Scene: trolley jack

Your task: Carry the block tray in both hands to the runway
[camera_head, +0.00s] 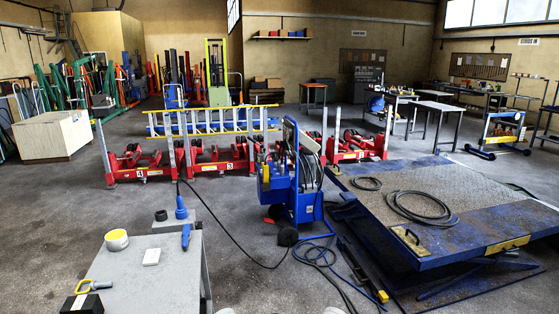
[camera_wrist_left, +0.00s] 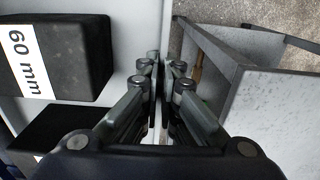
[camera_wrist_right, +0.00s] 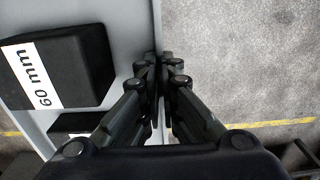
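The block tray is light grey and holds black blocks marked "60 mm". In the left wrist view its thin wall (camera_wrist_left: 174,30) passes between the fingers of my left gripper (camera_wrist_left: 163,66), which are closed on it. In the right wrist view the opposite wall (camera_wrist_right: 157,22) runs between the closed fingers of my right gripper (camera_wrist_right: 158,66). One labelled block (camera_wrist_left: 55,55) lies near the left gripper and another (camera_wrist_right: 62,72) near the right. The head view shows neither gripper nor tray. A blue platform with a dark deck (camera_head: 470,208), possibly the runway, stands at the right.
A grey bench (camera_head: 160,275) with small tools is at front left. A blue wheeled unit (camera_head: 295,185) with hoses stands ahead, red stands (camera_head: 230,160) behind it. Cables lie on the floor. A grey open box (camera_wrist_left: 265,110) is beside the left gripper.

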